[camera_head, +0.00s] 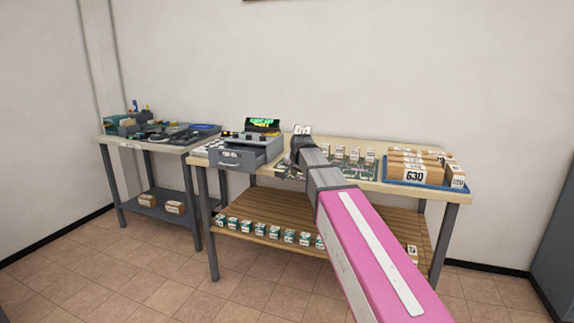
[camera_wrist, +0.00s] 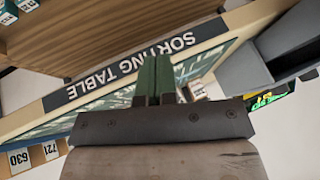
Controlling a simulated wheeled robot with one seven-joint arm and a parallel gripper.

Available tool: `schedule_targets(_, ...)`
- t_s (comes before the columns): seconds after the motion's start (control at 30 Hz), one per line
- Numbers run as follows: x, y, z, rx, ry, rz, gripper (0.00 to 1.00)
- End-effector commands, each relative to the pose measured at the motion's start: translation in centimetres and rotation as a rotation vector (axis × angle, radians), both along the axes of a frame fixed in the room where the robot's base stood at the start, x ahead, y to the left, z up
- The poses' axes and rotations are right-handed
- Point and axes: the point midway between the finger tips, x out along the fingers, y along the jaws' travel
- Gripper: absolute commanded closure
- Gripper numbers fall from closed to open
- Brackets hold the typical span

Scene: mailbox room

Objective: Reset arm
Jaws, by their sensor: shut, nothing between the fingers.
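My arm, pink and grey in the head view, reaches forward to the sorting table (camera_head: 340,143). My gripper (camera_head: 298,146) is near the table's front edge, just right of the open drawer of the grey cash register (camera_head: 238,155); its fingertips are not clear there. In the wrist view, my gripper (camera_wrist: 163,66) shows two green fingers close together, with nothing seen between them. The fingers point toward the table's front edge, which bears a SORTING TABLE label (camera_wrist: 130,70) seen upside down.
A blue tray (camera_head: 426,186) with several numbered boxes stands at the table's right. Several small boxes (camera_head: 262,230) line the lower shelf (camera_head: 345,228). A second table (camera_head: 165,143) with dark items stands at the left. The tiled floor (camera_head: 130,275) in front is clear.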

Motion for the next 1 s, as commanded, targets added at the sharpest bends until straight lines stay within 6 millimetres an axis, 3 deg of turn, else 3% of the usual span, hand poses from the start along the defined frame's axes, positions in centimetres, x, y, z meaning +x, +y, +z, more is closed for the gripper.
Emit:
schedule_targets(0.03,-1.7,-1.3,-2.6,-0.022,0.032,0.011,1.00)
schedule_targets(0.2,-5.7,-4.7,-9.7,-0.088,0.125,0.066,1.00)
schedule_targets(0.5,-14.4,-10.1,-20.3,-0.176,0.298,0.177,1.00)
schedule_targets(0.8,-24.3,-14.2,-28.2,-0.220,0.465,0.298,1.00)
schedule_targets(1.0,-28.2,-15.5,-30.7,-0.229,0.528,0.352,1.00)
